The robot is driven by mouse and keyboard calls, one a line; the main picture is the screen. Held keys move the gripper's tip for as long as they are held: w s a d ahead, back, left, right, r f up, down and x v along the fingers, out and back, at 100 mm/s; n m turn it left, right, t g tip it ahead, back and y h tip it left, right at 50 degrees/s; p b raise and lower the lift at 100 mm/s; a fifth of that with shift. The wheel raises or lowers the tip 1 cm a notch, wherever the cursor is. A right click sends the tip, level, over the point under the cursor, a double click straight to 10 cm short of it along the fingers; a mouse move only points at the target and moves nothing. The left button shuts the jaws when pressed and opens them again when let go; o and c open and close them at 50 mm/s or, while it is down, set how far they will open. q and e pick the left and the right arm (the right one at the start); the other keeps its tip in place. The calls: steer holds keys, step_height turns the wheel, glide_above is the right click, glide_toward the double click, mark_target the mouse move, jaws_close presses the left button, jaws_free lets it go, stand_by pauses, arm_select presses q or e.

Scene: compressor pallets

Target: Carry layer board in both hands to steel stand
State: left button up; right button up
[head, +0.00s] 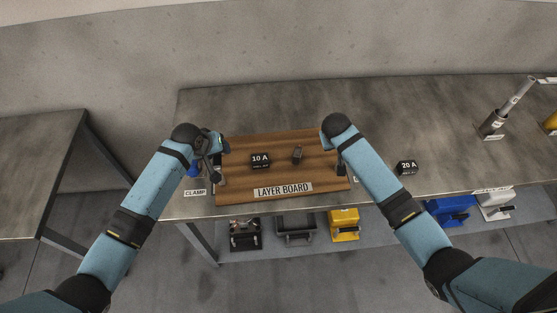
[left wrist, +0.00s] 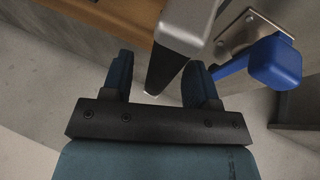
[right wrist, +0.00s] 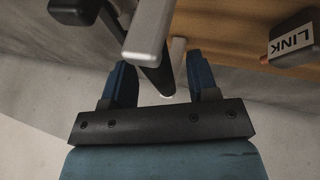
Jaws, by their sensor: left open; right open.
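The layer board (head: 235,196), a brown wooden board with a front label, lies flat on the grey bench. It bears a black "10 A" block (head: 260,160) and a small dark piece (head: 297,155). My left gripper (head: 215,168) is at the board's left end; in the left wrist view its open fingers (left wrist: 160,88) stand either side of a grey and black handle (left wrist: 182,35). My right gripper (head: 340,163) is at the right end, its fingers (right wrist: 160,88) open around a similar handle (right wrist: 148,35). Neither grips. A bare steel-topped stand (head: 40,145) is at the left.
A blue clamp (left wrist: 275,62) is beside my left gripper. A lower shelf (head: 375,232) holds several coloured units. A floor gap separates bench and left stand.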

arm_select(q)
steer(key=shift+w+d+f, duration=0.15)
steer(key=shift+w+f, duration=0.05)
steer(key=shift+f, duration=0.25)
arm_select(e)
steer(key=shift+w+d+f, duration=0.15)
steer(key=shift+w+f, duration=0.05)
steer(key=shift+f, duration=0.25)
arm_select(q)
jaws_close()
arm_select(e)
jaws_close()
arm_select(q)
steer(key=shift+r, duration=0.1)
arm_select(e)
steer(key=shift+r, duration=0.1)
